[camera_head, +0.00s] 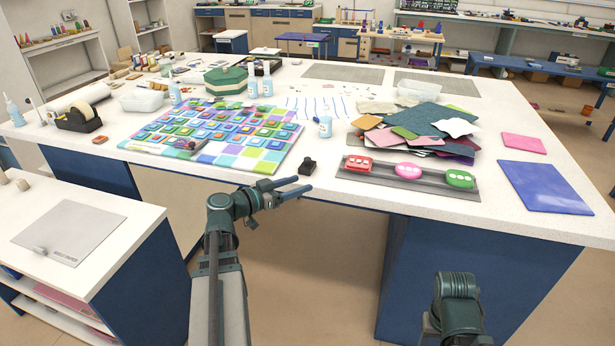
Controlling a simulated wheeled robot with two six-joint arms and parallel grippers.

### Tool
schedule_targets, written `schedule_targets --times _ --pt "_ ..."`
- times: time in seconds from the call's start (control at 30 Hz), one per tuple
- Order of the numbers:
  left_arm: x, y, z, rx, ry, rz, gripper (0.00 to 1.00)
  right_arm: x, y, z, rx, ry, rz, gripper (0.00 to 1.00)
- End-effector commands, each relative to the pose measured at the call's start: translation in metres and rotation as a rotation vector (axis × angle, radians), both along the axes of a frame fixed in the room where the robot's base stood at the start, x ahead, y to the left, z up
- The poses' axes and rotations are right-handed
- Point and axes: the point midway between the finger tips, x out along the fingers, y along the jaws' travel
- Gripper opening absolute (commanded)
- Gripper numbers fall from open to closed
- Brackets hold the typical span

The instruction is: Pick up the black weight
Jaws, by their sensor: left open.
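The black weight (308,166) is a small dark block near the front edge of the white table, between the glass mosaic and the grey tray. My left gripper (302,185) is open at the table's front edge, just on the near side of the weight. Its fingers point to the right, and the weight does not appear to be between them. My right arm shows only in part at the bottom right; its gripper is not visible.
The colourful glass mosaic (262,167) lies left of the weight. A grey tray (440,187) with red, pink and green pieces lies to the right. A blue glass sheet (545,187) is farther right. A small bottle (325,126) stands behind the weight.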

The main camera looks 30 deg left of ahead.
Motion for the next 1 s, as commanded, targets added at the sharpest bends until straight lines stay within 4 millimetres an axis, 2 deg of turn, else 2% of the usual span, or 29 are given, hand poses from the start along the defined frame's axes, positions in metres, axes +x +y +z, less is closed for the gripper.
schedule_targets --times 0.03,0.1,0.27,0.47,0.8,1.0 --pt "-0.005 0.021 0.001 0.006 -0.041 0.042 0.62 0.0 0.0 -0.007 0.0 0.0 0.0 0.57" --pt "-0.01 0.04 0.007 0.016 -0.088 0.083 0.62 0.0 0.0 -0.01 0.0 0.0 0.0 0.57" --pt "-0.017 0.062 0.015 0.028 -0.14 0.131 0.62 0.0 0.0 -0.013 0.0 0.0 0.0 0.57" --pt "-0.01 0.062 0.016 0.03 -0.145 0.133 0.62 0.0 0.0 -0.012 0.0 0.0 0.0 0.57" --pt "0.049 0.047 0.015 0.029 -0.144 0.13 0.62 0.0 0.0 -0.013 0.0 0.0 0.0 0.57" --pt "0.065 0.042 0.015 0.03 -0.143 0.132 0.62 0.0 0.0 -0.013 0.0 0.0 0.0 0.57"
